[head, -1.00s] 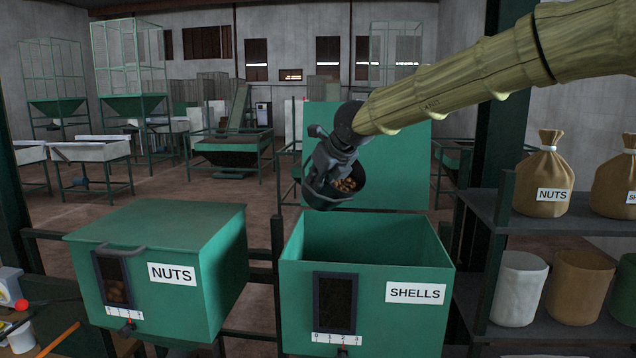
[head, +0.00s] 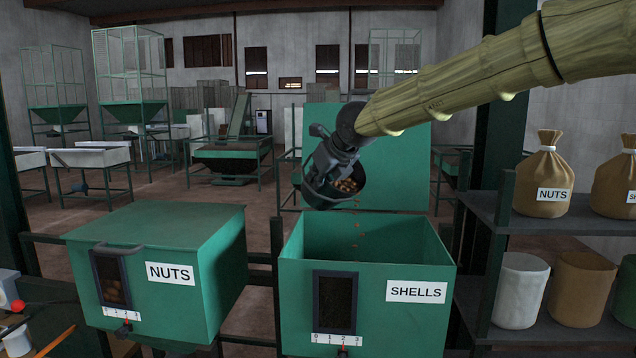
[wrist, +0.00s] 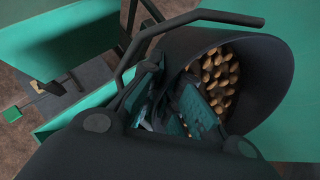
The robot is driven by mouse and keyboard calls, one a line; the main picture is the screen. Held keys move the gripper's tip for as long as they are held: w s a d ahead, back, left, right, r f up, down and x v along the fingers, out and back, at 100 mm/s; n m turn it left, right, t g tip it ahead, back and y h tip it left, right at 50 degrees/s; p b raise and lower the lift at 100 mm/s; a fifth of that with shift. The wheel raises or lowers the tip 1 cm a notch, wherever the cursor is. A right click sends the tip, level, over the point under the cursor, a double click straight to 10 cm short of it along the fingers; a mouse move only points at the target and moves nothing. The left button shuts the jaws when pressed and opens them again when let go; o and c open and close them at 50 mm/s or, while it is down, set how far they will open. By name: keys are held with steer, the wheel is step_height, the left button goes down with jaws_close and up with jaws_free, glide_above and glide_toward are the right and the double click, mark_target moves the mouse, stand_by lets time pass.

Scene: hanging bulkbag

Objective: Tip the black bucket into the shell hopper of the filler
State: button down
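The black bucket (head: 334,191) is tilted over the open shell hopper (head: 300,300), the green box labelled SHELLS. Its mouth faces down and to the right, and brown pieces (head: 348,185) lie inside it. A few pieces (head: 356,235) are falling from its lip into the hopper. My gripper (head: 330,165) is at the bucket's upper left side. In the wrist view the bucket (wrist: 270,75) holds many tan pieces (wrist: 217,75), and my gripper's fingers (wrist: 170,100) are at its rim, shut on it. The fingertips' exact contact is partly hidden by the bucket wall.
The NUTS hopper (head: 160,235), with its lid shut, stands to the left. The shell hopper's raised lid (head: 400,150) stands behind the bucket. A shelf (head: 570,222) with sacks (head: 543,180) and tubs (head: 518,290) stands to the right.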

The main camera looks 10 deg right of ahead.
steer(key=shift+s+d+f+t+y+b, duration=0.15)
steer(key=shift+t+b, duration=0.35)
steer(key=shift+b, duration=1.65)
steer(key=shift+s+f+t+y+b, duration=0.2)
steer(key=shift+t+b, duration=0.3)
steer(key=shift+b, duration=1.6)
steer(key=shift+s+d+f+t+y+b, duration=0.1)
steer(key=shift+s+f+t+y+b, duration=0.25)
steer(key=shift+b, duration=2.25)
steer(key=shift+d+f+t+y+b, duration=0.15)
steer(key=shift+t+b, duration=0.4)
steer(key=shift+b, duration=2.05)
